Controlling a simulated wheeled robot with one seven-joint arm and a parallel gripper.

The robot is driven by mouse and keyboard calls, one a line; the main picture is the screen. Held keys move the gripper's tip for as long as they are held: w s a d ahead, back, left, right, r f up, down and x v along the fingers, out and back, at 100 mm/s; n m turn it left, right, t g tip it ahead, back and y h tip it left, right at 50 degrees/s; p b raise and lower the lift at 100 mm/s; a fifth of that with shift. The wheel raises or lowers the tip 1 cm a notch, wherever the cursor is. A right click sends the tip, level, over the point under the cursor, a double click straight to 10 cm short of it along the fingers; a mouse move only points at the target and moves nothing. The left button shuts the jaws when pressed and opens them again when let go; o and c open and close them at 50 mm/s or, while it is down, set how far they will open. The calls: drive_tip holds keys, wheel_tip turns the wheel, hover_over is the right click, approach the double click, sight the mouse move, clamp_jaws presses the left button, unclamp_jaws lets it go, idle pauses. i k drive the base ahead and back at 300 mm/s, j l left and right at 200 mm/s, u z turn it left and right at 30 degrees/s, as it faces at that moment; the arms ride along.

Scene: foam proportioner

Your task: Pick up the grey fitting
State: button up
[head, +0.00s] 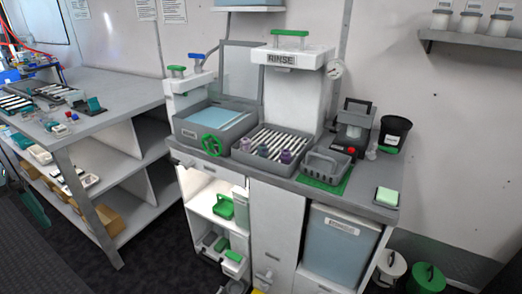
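A few small fittings stand on the slatted drain tray (296,143) at the middle of the counter, below the RINSE unit. The leftmost one, a small pale grey fitting (246,145), is near the tray's front left corner. To its right are a dark purple fitting (263,151) and a lighter purple fitting (286,157). They are small in this view, so their exact shapes and shades are hard to tell. My gripper does not show in the head view.
A green valve wheel (211,145) is on the front of the left basin (187,132). A grey caddy (325,163) on a green mat stands right of the tray. A black bucket (394,132) and a small machine (354,125) stand farther right. A side bench (110,92) is at left.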

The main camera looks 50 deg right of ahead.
sight(285, 156)
drive_tip(key=i+z, duration=0.25)
drive_tip(key=i, duration=1.15)
drive_tip(key=i+z, duration=0.1)
drive_tip(key=z, duration=1.8)
